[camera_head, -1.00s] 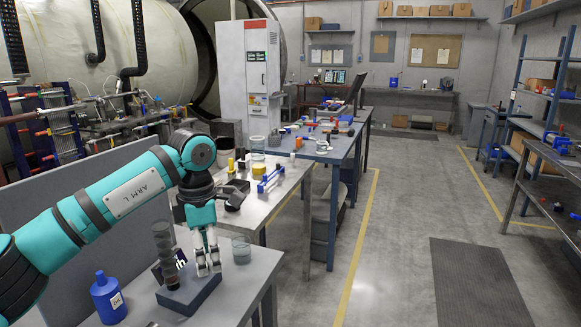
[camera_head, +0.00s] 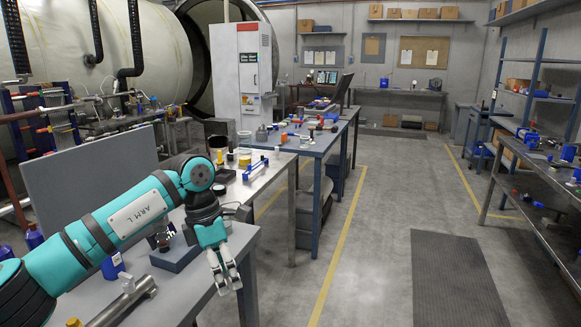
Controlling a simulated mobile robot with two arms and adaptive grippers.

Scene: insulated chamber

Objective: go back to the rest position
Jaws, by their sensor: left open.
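My left gripper (camera_head: 224,277) hangs at the end of the teal left arm, pointing down beside the right edge of the near grey table (camera_head: 190,299). Its fingers are open and nothing is between them. Behind it a dark grey block (camera_head: 172,258) lies on the table, with a small dark glass item (camera_head: 160,238) on it, partly hidden by the arm. My right gripper is not in the view.
A blue bottle (camera_head: 112,266) and a metal cylinder (camera_head: 124,306) are on the near table. Workbenches (camera_head: 268,180) with tools run back from it. The aisle floor (camera_head: 372,230) is clear, with a dark mat (camera_head: 458,275). Shelving (camera_head: 520,150) lines the right.

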